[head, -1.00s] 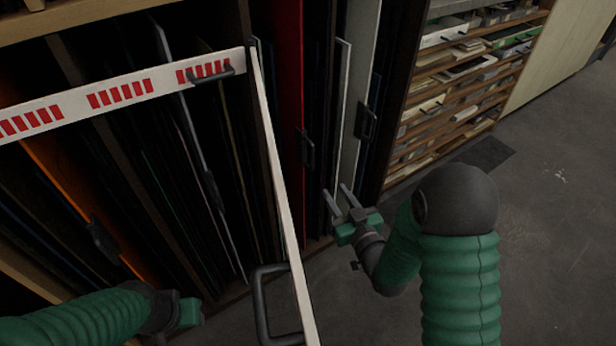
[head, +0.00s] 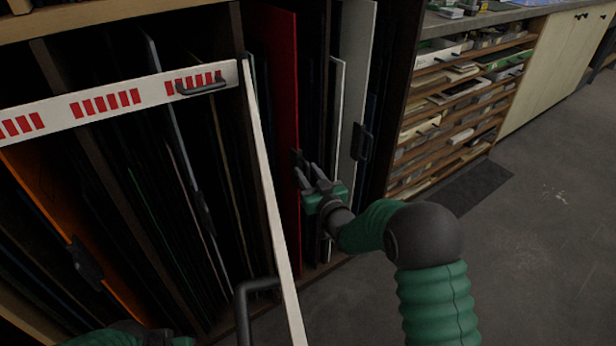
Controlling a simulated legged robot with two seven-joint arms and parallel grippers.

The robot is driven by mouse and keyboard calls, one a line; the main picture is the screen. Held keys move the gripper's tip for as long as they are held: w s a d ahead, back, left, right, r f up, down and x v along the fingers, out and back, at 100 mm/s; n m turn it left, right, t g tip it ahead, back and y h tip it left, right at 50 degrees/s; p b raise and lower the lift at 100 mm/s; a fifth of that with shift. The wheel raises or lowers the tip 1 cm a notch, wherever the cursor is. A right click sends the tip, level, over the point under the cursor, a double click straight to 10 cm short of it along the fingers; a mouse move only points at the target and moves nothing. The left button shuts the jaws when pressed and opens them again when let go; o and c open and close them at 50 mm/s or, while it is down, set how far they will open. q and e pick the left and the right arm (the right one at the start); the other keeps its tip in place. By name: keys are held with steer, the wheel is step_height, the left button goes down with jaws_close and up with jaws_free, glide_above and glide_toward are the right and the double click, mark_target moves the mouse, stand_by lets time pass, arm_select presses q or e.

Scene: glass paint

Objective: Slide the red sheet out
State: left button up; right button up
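The red sheet (head: 278,62) stands upright in the rack, left of a grey sheet (head: 352,75). A dark handle (head: 296,156) shows at its front edge, partly covered by my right gripper (head: 307,172). My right gripper's two fingers point into the rack and are apart. They are close to the handle; I cannot tell whether they touch it. My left gripper (head: 180,341) shows only as a sliver at the bottom left edge, and its fingers are hidden.
A white bar with red stripes (head: 110,103) crosses the rack's left part. A pale upright panel edge (head: 270,210) with a dark handle (head: 245,300) stands left of my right gripper. An orange sheet (head: 60,220) is at far left. Open floor (head: 520,250) lies right.

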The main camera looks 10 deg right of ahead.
jaws_close()
stand_by(1.4)
